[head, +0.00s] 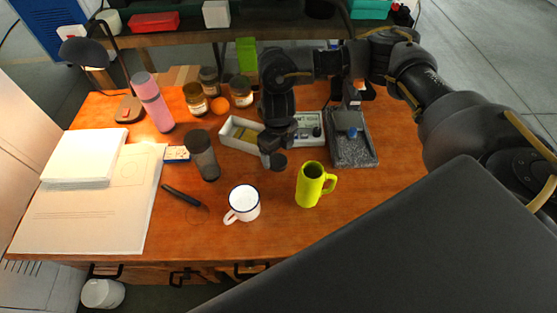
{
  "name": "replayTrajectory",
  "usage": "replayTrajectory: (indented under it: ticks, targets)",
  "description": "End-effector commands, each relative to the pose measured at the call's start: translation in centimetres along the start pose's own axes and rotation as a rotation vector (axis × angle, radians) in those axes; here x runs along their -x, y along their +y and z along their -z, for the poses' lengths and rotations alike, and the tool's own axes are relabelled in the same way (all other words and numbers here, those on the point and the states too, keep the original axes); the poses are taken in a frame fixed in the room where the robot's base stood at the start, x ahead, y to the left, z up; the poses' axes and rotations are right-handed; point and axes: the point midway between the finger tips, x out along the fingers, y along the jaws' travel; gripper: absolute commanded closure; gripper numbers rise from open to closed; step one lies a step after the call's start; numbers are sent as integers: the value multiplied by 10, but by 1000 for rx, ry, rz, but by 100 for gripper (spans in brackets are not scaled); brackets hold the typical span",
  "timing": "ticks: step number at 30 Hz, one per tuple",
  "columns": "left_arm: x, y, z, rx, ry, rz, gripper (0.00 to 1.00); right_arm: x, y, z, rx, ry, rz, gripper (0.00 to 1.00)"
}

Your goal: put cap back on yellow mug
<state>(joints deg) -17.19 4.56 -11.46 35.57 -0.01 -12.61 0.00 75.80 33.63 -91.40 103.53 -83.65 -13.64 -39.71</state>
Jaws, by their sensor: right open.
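The yellow-green mug (309,190) stands upright near the front middle of the wooden table, its handle to the right. Its top looks open, with a dark inside. My right gripper (272,159) hangs over the table from the upper right, left of and behind the mug, apart from it. Its jaws are open and point down. I cannot make out a cap for certain; a dark round shape beside the jaws may be part of the gripper. My left gripper is out of view.
A white enamel mug (243,204) stands left of the yellow mug. Behind are a grey tumbler (202,155), a cream tray (240,134), and a grey stone-like stand (352,150). A pink bottle (152,102), jars and an orange ball (219,105) stand farther back. The table's front edge is clear.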

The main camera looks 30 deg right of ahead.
Motion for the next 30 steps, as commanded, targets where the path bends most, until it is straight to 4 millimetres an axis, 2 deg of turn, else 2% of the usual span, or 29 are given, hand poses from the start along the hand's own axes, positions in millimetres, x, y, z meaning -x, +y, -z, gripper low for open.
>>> replayTrajectory:
  ticks: [3,7,19,30]
  targets:
    - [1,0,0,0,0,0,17,-20,2,1,-2,4,-2,20]
    - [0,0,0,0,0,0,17,-32,1,0,-1,1,-1,20]
    - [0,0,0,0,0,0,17,-35,1,0,0,0,0,20]
    - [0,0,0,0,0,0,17,-35,1,0,0,0,0,67]
